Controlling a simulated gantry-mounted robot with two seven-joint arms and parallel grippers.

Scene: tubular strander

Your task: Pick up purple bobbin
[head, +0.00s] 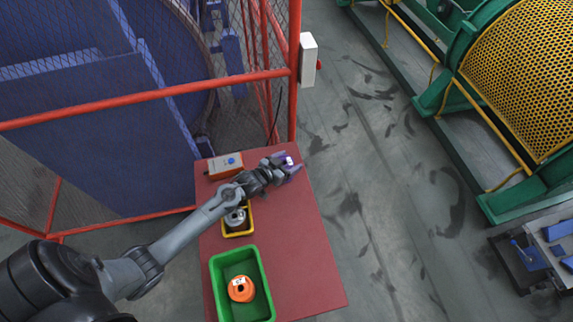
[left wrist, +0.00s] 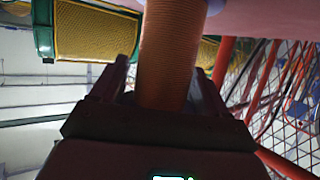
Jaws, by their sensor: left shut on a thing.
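The purple bobbin (head: 291,163) shows as a small purple and white patch at the fingertips of my left gripper (head: 284,165), over the far right part of the red table. Most of it is hidden behind the fingers. In the left wrist view a copper-coloured wound core (left wrist: 172,60) stands between the two fingers of the left gripper (left wrist: 165,85), which is shut on it. I cannot tell whether the bobbin touches the table. My right gripper is not in view.
The red table (head: 309,240) holds a green bin (head: 264,270) with an orange bobbin (head: 241,288), a yellow bin (head: 238,234) with a grey metal part, and a grey-orange box (head: 225,165). A red-framed mesh fence (head: 150,97) stands behind. Open floor lies right.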

